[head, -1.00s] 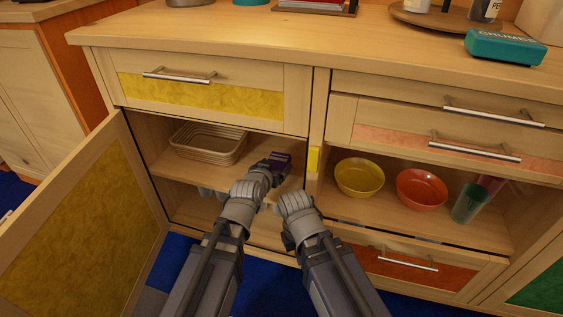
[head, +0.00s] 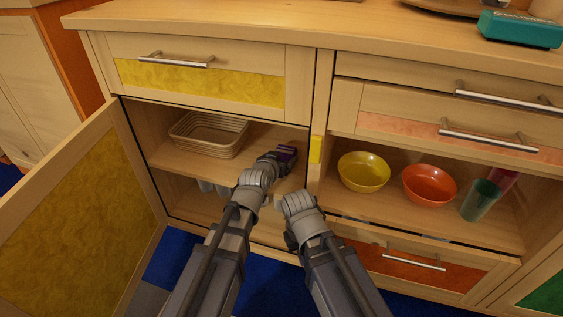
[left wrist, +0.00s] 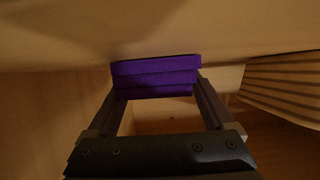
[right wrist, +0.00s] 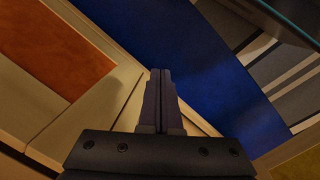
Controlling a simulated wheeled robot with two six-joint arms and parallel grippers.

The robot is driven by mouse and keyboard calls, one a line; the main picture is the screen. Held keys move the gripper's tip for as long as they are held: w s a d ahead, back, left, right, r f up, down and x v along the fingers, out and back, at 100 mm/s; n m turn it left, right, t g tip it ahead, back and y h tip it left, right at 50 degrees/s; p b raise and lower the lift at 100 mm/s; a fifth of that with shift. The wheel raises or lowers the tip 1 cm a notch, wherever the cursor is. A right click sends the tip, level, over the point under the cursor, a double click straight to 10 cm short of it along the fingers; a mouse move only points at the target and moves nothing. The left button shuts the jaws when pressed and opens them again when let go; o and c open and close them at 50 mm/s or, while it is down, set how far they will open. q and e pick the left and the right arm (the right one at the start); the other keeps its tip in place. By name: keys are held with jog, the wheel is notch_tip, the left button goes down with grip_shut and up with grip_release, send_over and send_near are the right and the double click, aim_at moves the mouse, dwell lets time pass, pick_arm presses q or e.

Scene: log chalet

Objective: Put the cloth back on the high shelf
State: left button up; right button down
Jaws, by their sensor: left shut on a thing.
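A folded purple cloth (left wrist: 155,77) is held between the two fingers of my left gripper (left wrist: 155,90). In the head view the cloth (head: 287,152) and my left gripper (head: 280,157) are inside the open cabinet, over the right part of the upper shelf (head: 220,170). The cloth is close to the shelf board; I cannot tell whether it rests on it. My right gripper (right wrist: 161,75) has its fingers together with nothing between them, and points down toward the floor outside the cabinet. In the head view its fingers are hidden.
A woven basket (head: 208,134) stands left of the cloth on the same shelf. The yellow-panelled door (head: 75,215) is swung open at left. A divider post (head: 318,120) borders the right side. Beyond it are a yellow bowl (head: 363,171), an orange bowl (head: 428,185) and a green cup (head: 480,200).

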pick_arm(q)
jog(key=shift+f, duration=0.15)
jog(key=o, duration=1)
jog(key=shift+o, duration=0.2)
jog(key=shift+r, duration=0.2)
